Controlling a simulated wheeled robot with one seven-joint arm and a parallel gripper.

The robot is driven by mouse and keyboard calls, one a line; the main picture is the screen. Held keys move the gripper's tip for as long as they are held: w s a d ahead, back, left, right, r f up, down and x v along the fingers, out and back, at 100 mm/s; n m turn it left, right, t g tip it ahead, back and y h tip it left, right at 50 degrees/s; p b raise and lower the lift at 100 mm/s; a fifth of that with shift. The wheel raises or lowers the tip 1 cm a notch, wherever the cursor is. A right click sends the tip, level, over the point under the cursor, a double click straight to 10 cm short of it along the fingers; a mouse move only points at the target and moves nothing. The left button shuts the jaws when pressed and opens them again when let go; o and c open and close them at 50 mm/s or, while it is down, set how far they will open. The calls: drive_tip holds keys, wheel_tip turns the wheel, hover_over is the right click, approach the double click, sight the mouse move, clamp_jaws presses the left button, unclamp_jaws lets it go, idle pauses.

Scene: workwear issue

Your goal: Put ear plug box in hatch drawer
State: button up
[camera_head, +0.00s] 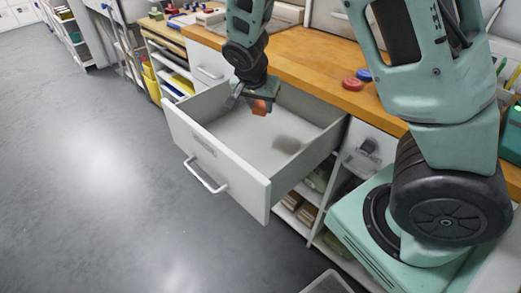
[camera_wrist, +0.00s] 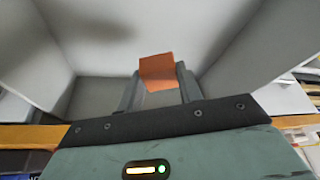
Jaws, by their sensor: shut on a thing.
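A small orange box, which I take for the ear plug box (camera_head: 260,107), is between the fingers of my gripper (camera_head: 248,101). In the wrist view the orange box (camera_wrist: 157,69) sits at the tips of my two fingers (camera_wrist: 157,88), which are shut on it. The hatch drawer (camera_head: 217,165) is pulled well open from under the wooden counter, with a bar handle on its front. My gripper and the box are over the left part of the open drawer, and a dark shadow lies on its floor. The drawer looks empty. The exact height above its floor is hard to tell.
The wooden counter (camera_head: 318,62) runs behind the drawer, with a red disc (camera_head: 352,84) and a blue disc (camera_head: 363,75) on it. Open shelves with items lie below the drawer at right. Free grey floor (camera_head: 90,170) lies at left.

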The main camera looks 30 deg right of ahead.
sight(262, 138)
drive_tip(key=shift+s+f, duration=0.1)
drive_tip(key=shift+f, duration=0.45)
wheel_tip(262, 138, down, 9)
drive_tip(key=shift+r+b, duration=0.1)
drive_tip(key=shift+b, duration=0.25)
drive_tip(key=shift+f, duration=0.3)
drive_tip(key=o, duration=1)
drive_tip(key=shift+r, duration=0.1)
drive_tip(key=shift+c, duration=0.2)
drive_tip(key=shift+r, duration=0.1)
